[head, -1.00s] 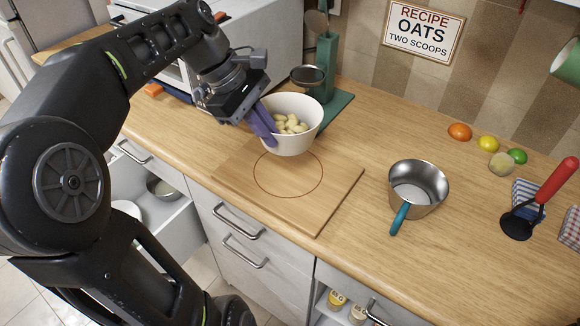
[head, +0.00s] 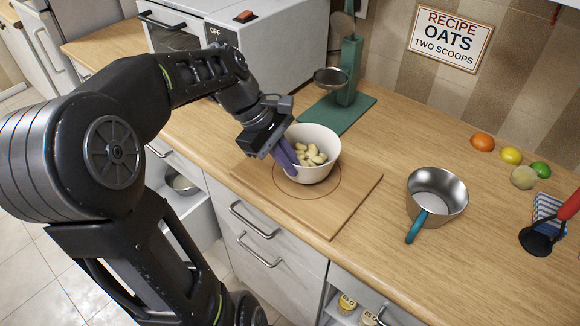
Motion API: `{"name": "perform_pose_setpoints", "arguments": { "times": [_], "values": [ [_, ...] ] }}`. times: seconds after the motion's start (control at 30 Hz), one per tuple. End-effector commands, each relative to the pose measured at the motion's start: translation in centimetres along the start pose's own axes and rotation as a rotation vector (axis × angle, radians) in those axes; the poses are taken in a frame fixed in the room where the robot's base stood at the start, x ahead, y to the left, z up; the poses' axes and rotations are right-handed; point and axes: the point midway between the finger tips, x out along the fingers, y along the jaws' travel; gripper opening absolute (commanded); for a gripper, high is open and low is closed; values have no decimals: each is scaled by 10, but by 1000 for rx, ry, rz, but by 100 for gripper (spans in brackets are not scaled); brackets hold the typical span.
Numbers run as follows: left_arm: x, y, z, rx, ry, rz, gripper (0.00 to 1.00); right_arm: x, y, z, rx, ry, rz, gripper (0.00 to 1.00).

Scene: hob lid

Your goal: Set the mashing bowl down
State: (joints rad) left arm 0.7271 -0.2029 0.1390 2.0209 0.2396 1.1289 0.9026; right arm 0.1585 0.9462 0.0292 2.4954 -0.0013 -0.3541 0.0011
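The white mashing bowl (head: 318,172) holds several pale yellow chunks (head: 310,154). The far finger is partly hidden by the bowl wall. My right gripper is not in view.
A steel saucepan (head: 437,192) with a teal handle stands right of the board. A green stand (head: 347,80) with a sieve is behind the bowl. A masher (head: 540,240) and several fruits (head: 511,156) are at the right.

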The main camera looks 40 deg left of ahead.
Motion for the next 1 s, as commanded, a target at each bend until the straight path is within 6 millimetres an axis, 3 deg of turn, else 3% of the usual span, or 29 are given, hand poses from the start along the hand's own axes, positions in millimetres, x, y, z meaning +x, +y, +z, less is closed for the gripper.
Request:
{"name": "perform_pose_setpoints", "arguments": {
  "times": [0.13, 0.43, 0.5, 0.7, 1.0],
  "values": [
    [14, -4, -6, 0, 0, 0, 0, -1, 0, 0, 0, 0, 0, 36],
    [15, -4, -6, 1, 0, 1, 0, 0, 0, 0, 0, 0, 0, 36],
    [15, -4, -7, 0, 0, 0, 10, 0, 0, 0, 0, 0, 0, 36],
    [15, -4, -6, 0, 0, 0, 26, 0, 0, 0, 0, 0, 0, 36],
    [14, -4, -6, 0, 1, 0, 27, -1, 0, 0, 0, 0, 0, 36]
  ]
}}
